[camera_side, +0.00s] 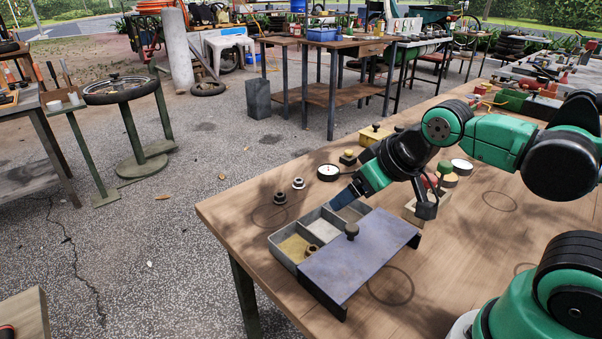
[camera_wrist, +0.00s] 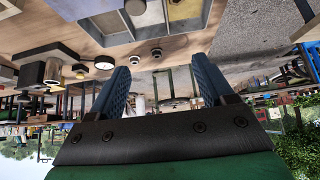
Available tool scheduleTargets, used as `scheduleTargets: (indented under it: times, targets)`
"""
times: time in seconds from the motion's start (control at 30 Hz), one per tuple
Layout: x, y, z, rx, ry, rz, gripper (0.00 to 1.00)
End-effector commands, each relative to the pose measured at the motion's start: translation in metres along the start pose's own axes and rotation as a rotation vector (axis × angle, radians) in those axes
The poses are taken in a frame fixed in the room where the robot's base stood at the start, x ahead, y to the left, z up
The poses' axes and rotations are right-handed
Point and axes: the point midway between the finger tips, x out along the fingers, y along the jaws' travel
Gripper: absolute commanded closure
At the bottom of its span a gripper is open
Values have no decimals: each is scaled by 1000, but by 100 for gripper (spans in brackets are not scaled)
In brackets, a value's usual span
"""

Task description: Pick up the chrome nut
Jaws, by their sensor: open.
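The chrome nut (camera_side: 298,183) looks small, with a bright top, and stands on the wooden table beyond the tray. A darker nut (camera_side: 279,197) stands just left of it. Both also show in the upside-down wrist view, the bright one (camera_wrist: 134,60) and the dark one (camera_wrist: 156,53), between the fingers in the picture but well beyond them. My gripper (camera_side: 343,198) is to the right of the nuts, over or near the tray's far end. Its two blue fingers are apart and empty in the wrist view (camera_wrist: 160,68).
The divided tray (camera_side: 284,262) is partly covered by a blue-grey lid (camera_side: 360,258) with a dark knob. A brass-coloured nut (camera_side: 312,250) shows in it. Bare table lies left of the nuts, up to the edge.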

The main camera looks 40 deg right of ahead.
Motion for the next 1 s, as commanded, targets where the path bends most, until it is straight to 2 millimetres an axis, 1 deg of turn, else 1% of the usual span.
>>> scheduleTargets:
  times: [0.27, 0.37, 0.47, 0.53, 0.67, 0.8, 0.87, 0.9, 0.97, 1.0]
  targets:
    - [0, 0, -1, 11, -2, 0, 25]
    - [0, 2, -10, 87, -16, -2, 25]
    - [1, 6, -29, 261, -48, -3, 25]
    - [5, 11, -46, 430, -79, -3, 25]
    - [21, 22, -79, 771, -143, 8, 25]
    - [48, 38, -108, 1136, -212, 34, 25]
    - [62, 46, -117, 1291, -243, 49, 25]
    - [72, 52, -123, 1394, -263, 61, 25]
    - [88, 61, -130, 1547, -293, 82, 25]
    - [100, 67, -133, 1649, -313, 97, 25]
